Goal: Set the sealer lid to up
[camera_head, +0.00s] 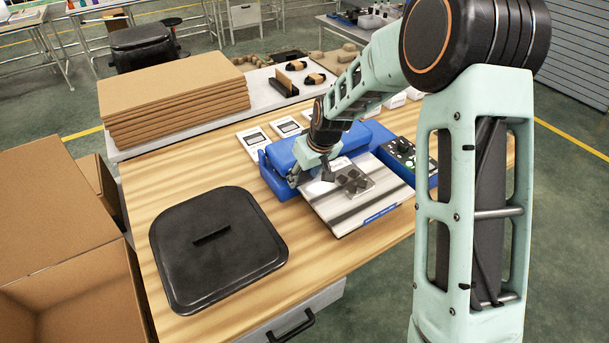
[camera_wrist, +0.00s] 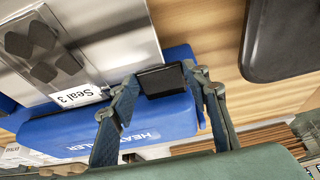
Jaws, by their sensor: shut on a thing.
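The heat sealer (camera_head: 276,180) is a blue machine on the wooden table, with a pale metal plate (camera_head: 330,206) in front. Its blue lid (camera_wrist: 62,128) shows lettering in the wrist view. A black handle block (camera_wrist: 165,82) sits at the lid's edge. My gripper (camera_wrist: 161,76) has one finger on each side of this block and is shut on it. In the head view my gripper (camera_head: 308,176) is at the sealer's left front and partly hides it. The lid's exact angle is hard to tell; it looks low.
Several dark pieces (camera_head: 354,181) in a clear pack lie on the plate, beside a "Seal 3" label (camera_wrist: 80,95). A black lid-like tray (camera_head: 215,245) lies at the table's front left. A control box (camera_head: 405,155) stands right of the sealer. Cardboard stacks (camera_head: 175,90) are behind.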

